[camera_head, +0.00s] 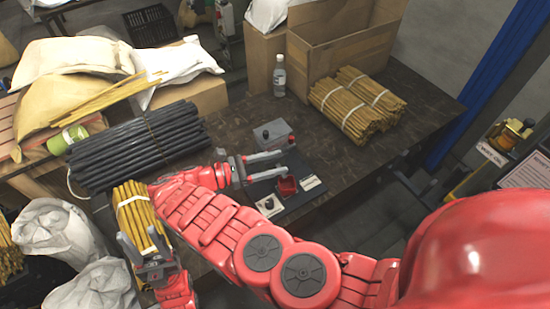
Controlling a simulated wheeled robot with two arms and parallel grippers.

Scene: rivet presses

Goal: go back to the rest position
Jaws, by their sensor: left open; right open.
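My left gripper (137,240) is at the lower left, its two dark fingers spread apart at the near end of a small bundle of yellow rods (133,208). I cannot tell whether the fingers touch the bundle. My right gripper (284,163) is open and empty, its two grey fingers pointing right. They are over or beside the dark press plate (295,198), with a grey block with a black knob (272,135) just behind. A small red part (287,186) sits on the plate near the lower finger. My red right arm hides part of the table.
A large bundle of dark rods (135,148) lies left of my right gripper. White sacks (55,235) lie lower left.

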